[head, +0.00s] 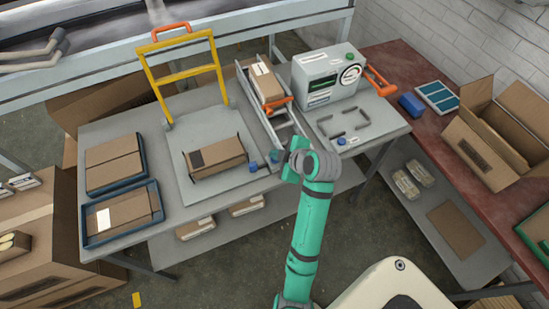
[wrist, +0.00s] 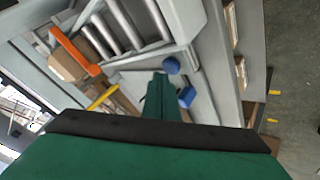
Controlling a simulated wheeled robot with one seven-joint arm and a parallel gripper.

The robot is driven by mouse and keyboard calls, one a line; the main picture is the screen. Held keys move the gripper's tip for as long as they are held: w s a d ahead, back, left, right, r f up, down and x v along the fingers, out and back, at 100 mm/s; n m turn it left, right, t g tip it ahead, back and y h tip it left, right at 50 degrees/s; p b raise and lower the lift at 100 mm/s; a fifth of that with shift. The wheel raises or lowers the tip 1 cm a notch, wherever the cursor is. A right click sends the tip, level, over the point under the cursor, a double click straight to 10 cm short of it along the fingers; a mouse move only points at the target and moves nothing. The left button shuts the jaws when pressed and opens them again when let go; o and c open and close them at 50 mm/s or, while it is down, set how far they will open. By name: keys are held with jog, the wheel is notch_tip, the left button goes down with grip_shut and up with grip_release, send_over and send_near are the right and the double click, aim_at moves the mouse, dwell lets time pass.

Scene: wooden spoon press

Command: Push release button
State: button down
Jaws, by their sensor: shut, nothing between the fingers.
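No part is labelled as the release button in a way I can read. A round blue knob (head: 274,156) and a blue block (head: 252,167) sit at the near end of the roller chute (head: 262,121). In the wrist view the round blue knob (wrist: 172,65) and the blue block (wrist: 187,97) lie just right of my fingertips. My gripper (head: 288,153) is shut and empty, and its green fingers (wrist: 158,80) point toward the chute's end. I cannot tell whether they touch the knob. Another blue knob (head: 341,141) stands on the table, in front of the grey machine (head: 327,75).
An orange bar (head: 278,103) crosses the chute, with a carton (head: 266,82) behind it. A yellow-framed platform (head: 190,75) holds a brown box (head: 214,157). Blue trays (head: 88,240) with cartons are at left. An open carton (head: 500,125) is on the red bench at right.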

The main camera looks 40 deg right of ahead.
jog(key=shift+w+f, duration=0.15)
jog(key=shift+w, duration=0.1)
jog(key=shift+a, duration=0.15)
jog(key=shift+s+d+f, duration=0.2)
jog(key=shift+s+d, duration=0.2)
jog(key=shift+a, duration=0.1)
jog(key=shift+w+a+f, duration=0.2)
jog(key=shift+w+f, duration=0.05)
jog(key=shift+w, duration=0.05)
dwell(0.4)
jog(key=shift+d+r, duration=0.1)
jog(key=shift+r, duration=0.35)
jog(key=shift+s+d+r, duration=0.4)
jog(key=shift+s+r, duration=0.1)
jog(key=shift+a, duration=0.1)
